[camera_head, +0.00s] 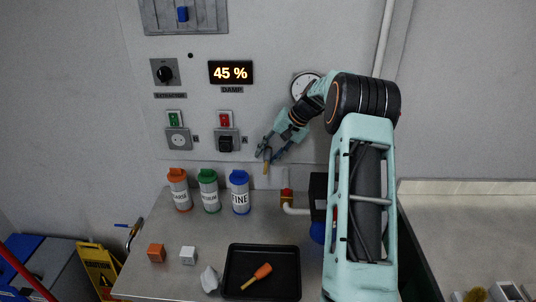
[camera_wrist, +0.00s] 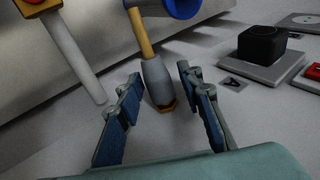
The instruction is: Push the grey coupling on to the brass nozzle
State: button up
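In the wrist view a grey coupling (camera_wrist: 156,76) lies in the space between my fingers, with a thin yellow-orange tube (camera_wrist: 143,40) at its far end. A brass-coloured hexagonal piece (camera_wrist: 168,107) shows at its near end; it may be the nozzle, and I cannot tell how far the two are joined. My gripper (camera_wrist: 158,78) is open, with a finger on each side of the coupling and small gaps visible. In the head view my gripper (camera_head: 267,158) is close to the wall panel, right of the black plug, and the coupling is too small to make out.
A yellow valve block with a red top (camera_head: 287,196) and white pipe are below right of the gripper. The black plug (camera_head: 225,144) is to its left. Orange, green and blue-capped (camera_head: 240,192) bottles stand below left. A black tray (camera_head: 235,285) holds an orange-handled tool.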

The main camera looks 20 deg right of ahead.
jog(key=shift+d+r, duration=0.1)
jog(key=shift+r, duration=0.1)
jog(key=shift+d+r, duration=0.15)
jog(key=shift+r, duration=0.1)
jog(key=v, duration=1.1)
jog(key=shift+s, duration=0.1)
jog(key=shift+c, duration=0.2)
